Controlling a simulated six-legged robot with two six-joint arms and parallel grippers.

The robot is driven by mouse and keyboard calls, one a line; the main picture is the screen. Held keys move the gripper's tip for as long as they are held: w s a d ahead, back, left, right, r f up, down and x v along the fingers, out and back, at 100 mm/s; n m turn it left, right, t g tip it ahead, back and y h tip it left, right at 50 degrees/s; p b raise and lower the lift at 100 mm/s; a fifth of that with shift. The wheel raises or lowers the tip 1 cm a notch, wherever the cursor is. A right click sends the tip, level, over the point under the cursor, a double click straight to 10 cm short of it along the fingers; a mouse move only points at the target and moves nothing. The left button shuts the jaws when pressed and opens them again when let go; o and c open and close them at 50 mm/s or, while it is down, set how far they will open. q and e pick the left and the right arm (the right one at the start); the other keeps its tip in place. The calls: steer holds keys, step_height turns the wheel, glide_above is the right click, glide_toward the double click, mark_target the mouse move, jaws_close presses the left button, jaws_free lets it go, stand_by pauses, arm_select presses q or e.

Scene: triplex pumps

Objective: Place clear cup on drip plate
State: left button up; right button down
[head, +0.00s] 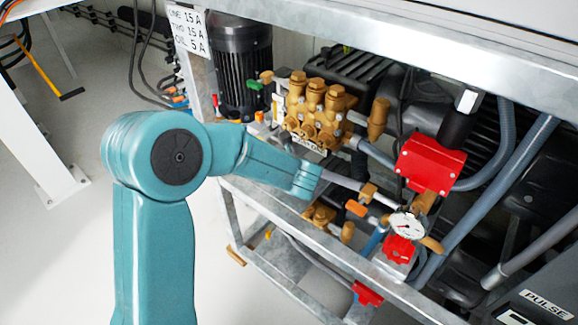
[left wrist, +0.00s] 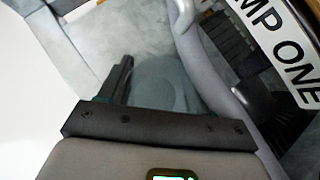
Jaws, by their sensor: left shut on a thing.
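My left arm (head: 255,160) reaches from the left to the front of the pump frame in the head view. Its fingers cannot be made out there. In the left wrist view, one dark finger of my left gripper (left wrist: 165,88) shows at left. Beside it is a faint, rounded, see-through grey-green shape, the clear cup (left wrist: 160,82), which the gripper is shut on. Its rim and tilt are hard to tell. I cannot pick out the drip plate in either view. My right gripper is not in view.
Brass pump heads (head: 318,108), a red block (head: 430,165) and a pressure gauge (head: 407,226) crowd the metal frame (head: 285,212) near the arm. A "PUMP ONE" type label (left wrist: 285,45) and a grey hose (left wrist: 205,70) are close in the wrist view. Pale floor (head: 90,115) lies open at left.

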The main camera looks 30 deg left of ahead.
arm_select(q)
steer(key=shift+w+a, duration=0.3)
steer(key=shift+w, duration=0.05)
steer(key=shift+w+a, duration=1.05)
steer(key=shift+w, duration=0.15)
steer(key=shift+w+a+f+b, duration=0.2)
steer(key=shift+f+b, duration=0.15)
steer(key=shift+f, duration=0.4)
steer(key=shift+d+f, duration=0.1)
steer(key=shift+f, duration=0.05)
steer(key=o, duration=1.1)
